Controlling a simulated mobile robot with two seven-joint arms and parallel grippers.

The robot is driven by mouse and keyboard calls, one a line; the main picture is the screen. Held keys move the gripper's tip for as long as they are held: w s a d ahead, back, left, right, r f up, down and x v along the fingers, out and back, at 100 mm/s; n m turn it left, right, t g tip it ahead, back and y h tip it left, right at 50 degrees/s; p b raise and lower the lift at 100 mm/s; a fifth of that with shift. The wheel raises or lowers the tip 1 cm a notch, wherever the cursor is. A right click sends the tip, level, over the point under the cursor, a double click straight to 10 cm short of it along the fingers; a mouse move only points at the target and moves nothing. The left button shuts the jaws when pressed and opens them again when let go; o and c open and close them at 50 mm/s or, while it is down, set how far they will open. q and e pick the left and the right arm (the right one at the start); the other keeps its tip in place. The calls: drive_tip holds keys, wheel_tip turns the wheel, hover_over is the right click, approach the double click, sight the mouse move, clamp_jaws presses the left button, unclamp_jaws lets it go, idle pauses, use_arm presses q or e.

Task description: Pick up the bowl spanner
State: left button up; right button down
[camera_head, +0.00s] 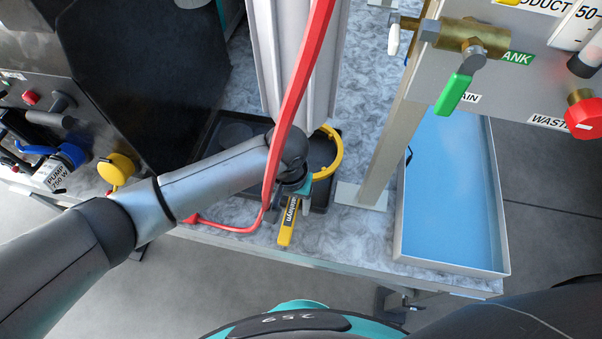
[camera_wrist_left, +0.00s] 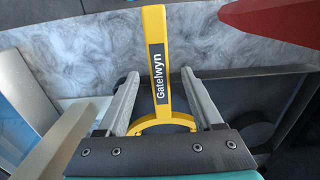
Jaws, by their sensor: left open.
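The yellow bowl spanner (camera_head: 287,233) lies at the bench's front edge, its handle with a dark "Gatelwyn" label towards me and its curved head around the right side of a black round recess. My left gripper (camera_head: 301,203) is over the spanner, partly hidden by its own wrist in the head view. In the left wrist view the left gripper (camera_wrist_left: 160,88) is open, with one finger on each side of the spanner (camera_wrist_left: 154,25) handle. Contact or the height gap cannot be told. The curved head shows behind the gripper's base. My right gripper is not in view.
A red bar (camera_head: 299,82) rises just beside my left wrist. A black tray (camera_head: 207,140) holds the round recess. A metal post (camera_head: 384,160) and a blue-floored tray (camera_head: 450,190) stand to the right. A valve panel with a green handle (camera_head: 453,94) is above. Pump equipment (camera_head: 70,155) is left.

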use_arm(q)
drive_tip(key=shift+f, duration=0.75)
clamp_jaws()
idle(0.9)
